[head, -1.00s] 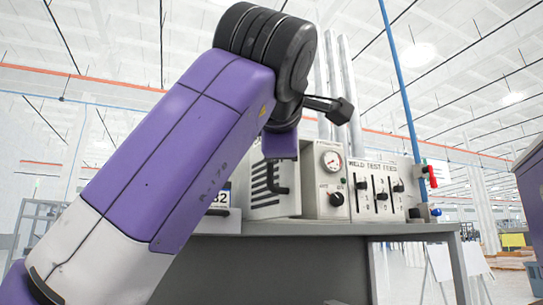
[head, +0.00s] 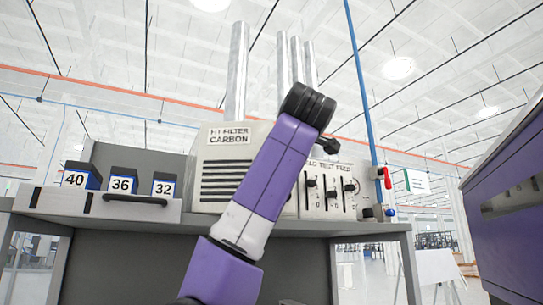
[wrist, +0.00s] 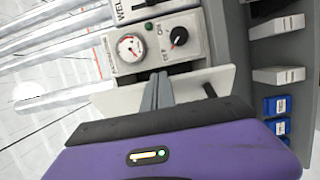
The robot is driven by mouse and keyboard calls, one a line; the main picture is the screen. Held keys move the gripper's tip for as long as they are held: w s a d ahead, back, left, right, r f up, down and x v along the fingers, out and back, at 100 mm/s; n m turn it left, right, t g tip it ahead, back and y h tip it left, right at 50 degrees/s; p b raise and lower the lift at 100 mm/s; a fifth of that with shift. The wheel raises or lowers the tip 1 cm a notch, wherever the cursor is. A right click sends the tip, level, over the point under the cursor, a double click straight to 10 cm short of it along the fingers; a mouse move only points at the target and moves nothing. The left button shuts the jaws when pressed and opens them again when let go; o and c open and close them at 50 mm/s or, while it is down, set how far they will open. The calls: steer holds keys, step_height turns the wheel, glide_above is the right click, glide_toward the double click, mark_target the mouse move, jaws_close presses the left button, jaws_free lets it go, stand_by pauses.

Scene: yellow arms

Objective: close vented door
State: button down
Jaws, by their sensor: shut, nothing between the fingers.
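The vented door is the cream panel (head: 222,182) with dark slots on the front of the filter box (head: 230,137), left of my arm in the head view. My arm hides its right part. In the wrist view a pale panel, apparently this door (wrist: 221,78), shows almost edge-on with a dark handle (wrist: 209,90). My gripper (wrist: 163,76) is shut and empty, its fingertips at or very close to this panel. I cannot tell whether they touch. In the head view my gripper is hidden behind my arm. How far the door stands open is unclear.
Numbered blocks (head: 122,182) stand left on the bench (head: 350,228). A blue pipe (head: 362,90) rises at right. A dark cabinet (head: 510,190) stands far right.

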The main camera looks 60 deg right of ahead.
steer(key=w+d+n+t+y+p, duration=0.1)
steer(key=w+d, duration=0.4)
steer(key=d, duration=0.5)
steer(key=shift+w+n+t+y+p, duration=0.3)
steer(key=shift+t+p, duration=0.1)
steer(key=shift+p, duration=0.35)
steer(key=shift+a, duration=0.1)
